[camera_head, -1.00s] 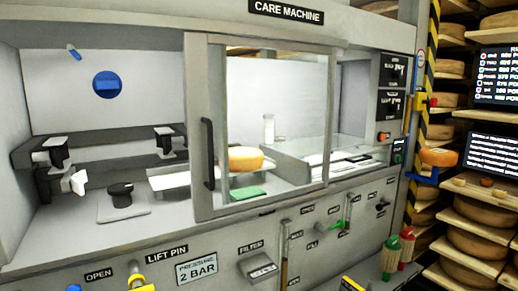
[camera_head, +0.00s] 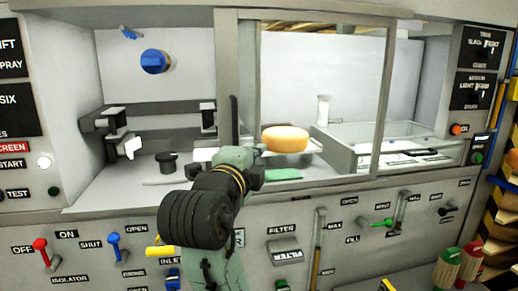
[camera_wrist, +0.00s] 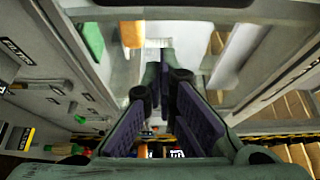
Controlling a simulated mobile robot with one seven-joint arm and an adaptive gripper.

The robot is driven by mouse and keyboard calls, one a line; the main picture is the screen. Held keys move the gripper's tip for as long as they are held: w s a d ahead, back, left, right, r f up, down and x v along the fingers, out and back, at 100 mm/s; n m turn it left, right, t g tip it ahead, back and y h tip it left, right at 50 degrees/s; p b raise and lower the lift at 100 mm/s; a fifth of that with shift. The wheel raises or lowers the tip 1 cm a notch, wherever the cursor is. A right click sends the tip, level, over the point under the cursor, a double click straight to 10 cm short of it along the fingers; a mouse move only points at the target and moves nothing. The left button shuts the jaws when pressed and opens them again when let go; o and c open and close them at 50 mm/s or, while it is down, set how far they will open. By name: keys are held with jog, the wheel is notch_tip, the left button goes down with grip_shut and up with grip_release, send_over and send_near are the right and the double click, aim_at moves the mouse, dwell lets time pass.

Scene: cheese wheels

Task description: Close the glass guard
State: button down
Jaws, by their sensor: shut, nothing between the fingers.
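The glass guard (camera_head: 388,100) is a grey-framed clear pane in front of the machine's middle section, leaving the left bay uncovered. Its upright black handle (camera_head: 234,118) is on the left frame post; the lower part is hidden behind my arm. My gripper (camera_head: 256,165) is at the lower handle area in the head view. Whether it touches the handle or frame is unclear. In the wrist view my gripper's purple-padded fingers (camera_wrist: 164,75) are closed together at the tips with nothing between them.
Behind the pane are an orange cheese wheel (camera_head: 285,139), a green block (camera_head: 283,174) and a clear-sided basin (camera_head: 400,136). The left bay holds black clamps (camera_head: 105,120) and a blue knob (camera_head: 155,61). Levers, including a red one (camera_head: 42,248), project from the front panel.

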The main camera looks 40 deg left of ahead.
aim_at(250, 142)
jog(key=w+a+p, duration=0.3)
jog(key=a, duration=0.2)
jog(key=shift+w, duration=0.25)
dwell(0.4)
